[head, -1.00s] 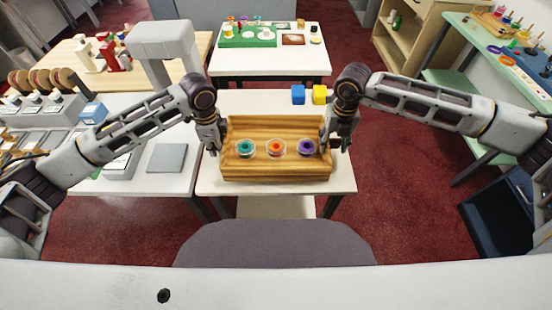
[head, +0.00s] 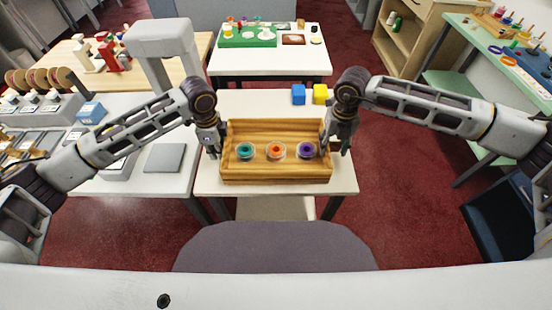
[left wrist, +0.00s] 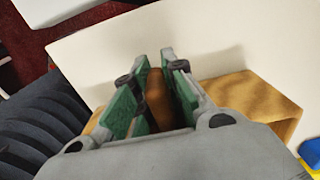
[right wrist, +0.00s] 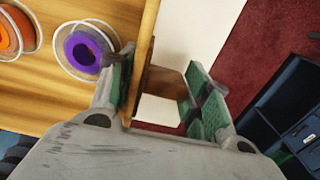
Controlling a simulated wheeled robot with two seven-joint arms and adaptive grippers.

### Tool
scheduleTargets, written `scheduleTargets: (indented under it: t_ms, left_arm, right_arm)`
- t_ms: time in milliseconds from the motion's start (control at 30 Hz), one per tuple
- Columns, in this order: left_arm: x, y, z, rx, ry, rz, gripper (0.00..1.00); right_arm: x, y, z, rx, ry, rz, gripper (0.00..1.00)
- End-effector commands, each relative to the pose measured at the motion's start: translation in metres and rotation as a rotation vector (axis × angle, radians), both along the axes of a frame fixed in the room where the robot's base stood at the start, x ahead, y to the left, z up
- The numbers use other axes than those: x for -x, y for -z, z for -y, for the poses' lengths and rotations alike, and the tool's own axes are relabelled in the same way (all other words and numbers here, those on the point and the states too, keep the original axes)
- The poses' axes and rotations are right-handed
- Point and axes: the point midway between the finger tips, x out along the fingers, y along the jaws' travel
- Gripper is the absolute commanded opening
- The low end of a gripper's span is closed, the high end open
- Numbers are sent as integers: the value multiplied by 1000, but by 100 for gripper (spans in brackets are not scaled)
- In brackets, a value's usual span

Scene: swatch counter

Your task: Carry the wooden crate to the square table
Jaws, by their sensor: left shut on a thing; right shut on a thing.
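The wooden crate (head: 275,180) sits at or just above the near part of a white table (head: 345,180); I cannot tell if it touches. My left gripper (head: 214,150) is shut on the crate's left end; the left wrist view shows brown wood (left wrist: 155,95) between the fingers. My right gripper (head: 333,148) is shut on its right end (right wrist: 143,50). Another white-topped table (head: 270,64) stands beyond; I cannot tell which is the square table.
A blue cube (head: 298,94) and a yellow cube (head: 320,94) stand at the back right of the near table. A counter with a grey tile (head: 165,158) adjoins on the left. A green side table (head: 480,70) and dark bin (head: 495,220) are right. Red floor lies between.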

Motion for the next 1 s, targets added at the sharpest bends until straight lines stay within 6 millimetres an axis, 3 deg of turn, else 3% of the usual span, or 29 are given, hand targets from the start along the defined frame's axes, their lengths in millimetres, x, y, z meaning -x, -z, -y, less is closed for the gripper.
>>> scheduleTargets:
  t_ms: [533,567,600,700,1000]
  left_arm:
    - [0,10,0,1,1,0,0]
    - [0,10,0,0,1,-1,17]
    - [0,10,0,0,1,-1,22]
    - [0,10,0,0,1,0,35]
    - [0,10,0,0,0,0,35]
  right_arm:
    - [-1,10,0,-1,1,2,5]
    - [0,10,0,0,1,1,52]
    - [0,10,0,0,1,1,57]
    - [0,9,0,0,1,1,69]
    - [0,10,0,0,0,0,69]
